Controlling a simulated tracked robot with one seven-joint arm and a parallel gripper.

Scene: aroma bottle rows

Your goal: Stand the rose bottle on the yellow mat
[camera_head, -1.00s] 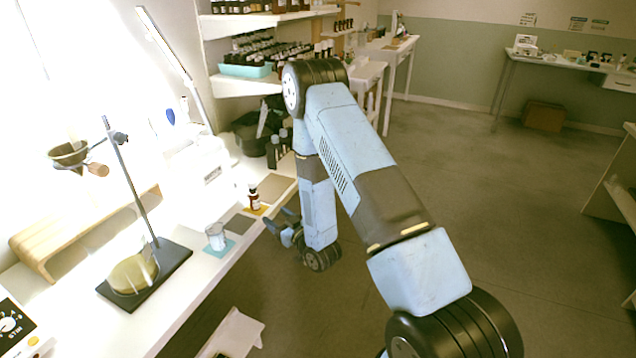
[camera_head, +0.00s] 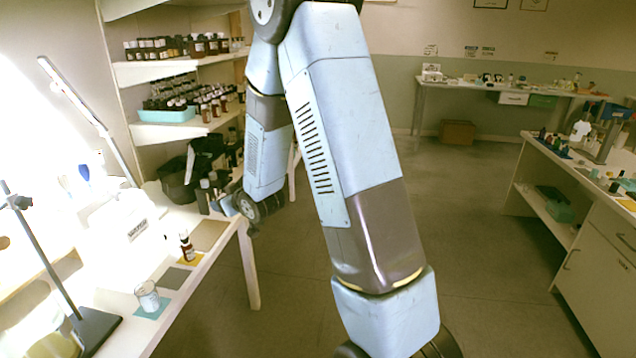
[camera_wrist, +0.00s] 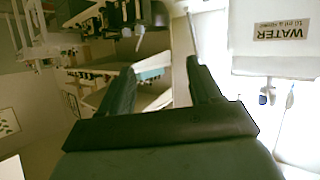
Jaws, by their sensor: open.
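A small dark red-brown bottle (camera_head: 187,247) with a white label stands upright on the yellow mat (camera_head: 197,260) in the head view. Its label is too small to read, so I cannot confirm that it is the rose bottle. My gripper (camera_head: 230,206) is up and behind the bottle, to its right, apart from it and partly lost against dark bottles. In the wrist view my gripper's two fingers (camera_wrist: 161,75) are spread, with nothing between them. Neither the bottle nor the yellow mat can be made out there.
A grey mat (camera_head: 172,278), a tan mat (camera_head: 208,235) and a teal mat (camera_head: 146,313) bearing a beaker (camera_head: 147,295) line the bench's front edge. Shelves with several bottles and a teal tray (camera_head: 166,115) stand behind. A stand's black base (camera_head: 97,330) is front left. The floor is open at right.

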